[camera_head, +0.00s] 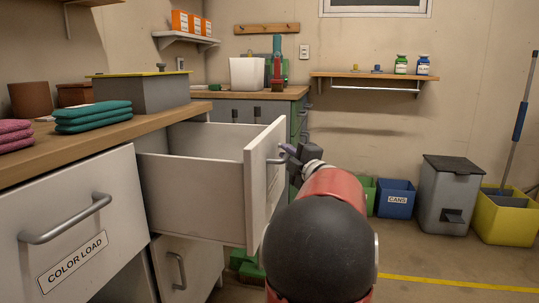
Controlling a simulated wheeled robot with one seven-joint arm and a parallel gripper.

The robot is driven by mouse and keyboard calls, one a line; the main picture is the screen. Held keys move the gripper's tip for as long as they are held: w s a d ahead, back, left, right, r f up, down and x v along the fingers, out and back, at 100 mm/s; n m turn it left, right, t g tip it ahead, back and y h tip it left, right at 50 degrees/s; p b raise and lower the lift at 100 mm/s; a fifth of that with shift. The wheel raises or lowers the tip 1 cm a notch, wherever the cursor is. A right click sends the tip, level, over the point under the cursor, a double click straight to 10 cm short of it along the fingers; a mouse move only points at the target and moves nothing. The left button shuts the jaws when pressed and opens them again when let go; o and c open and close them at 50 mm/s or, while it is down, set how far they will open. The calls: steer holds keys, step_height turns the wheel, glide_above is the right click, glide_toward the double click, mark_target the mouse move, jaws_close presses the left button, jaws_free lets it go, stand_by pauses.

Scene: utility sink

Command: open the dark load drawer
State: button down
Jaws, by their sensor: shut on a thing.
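A white drawer (200,187) stands pulled well out of the counter, and its inside shows from above as far as I can see, empty. Its front panel (262,175) is seen nearly edge-on, so any label on it cannot be read. My gripper (286,153) is at the right of that front, shut on the drawer's grey handle (275,161). My red and black arm hides part of the area below and right of the front. Another drawer (75,225), labelled "COLOR LOAD", is shut at the left, with a grey bar handle.
The wooden counter (95,142) above carries folded teal and pink towels and a grey box. A lower front (187,270) with a handle sits under the open drawer. Bins, including a blue one (397,199) labelled "CANS", stand along the right wall. The floor at lower right looks clear.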

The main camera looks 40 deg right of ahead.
steer(key=shift+s+d+f, duration=0.1)
steer(key=shift+s+d, duration=0.45)
steer(key=shift+s, duration=0.15)
steer(key=c, duration=1.5)
jaws_free()
steer(key=shift+o, duration=0.2)
steer(key=s+a+f, duration=0.1)
steer(key=s, duration=0.6)
steer(key=shift+s, duration=0.35)
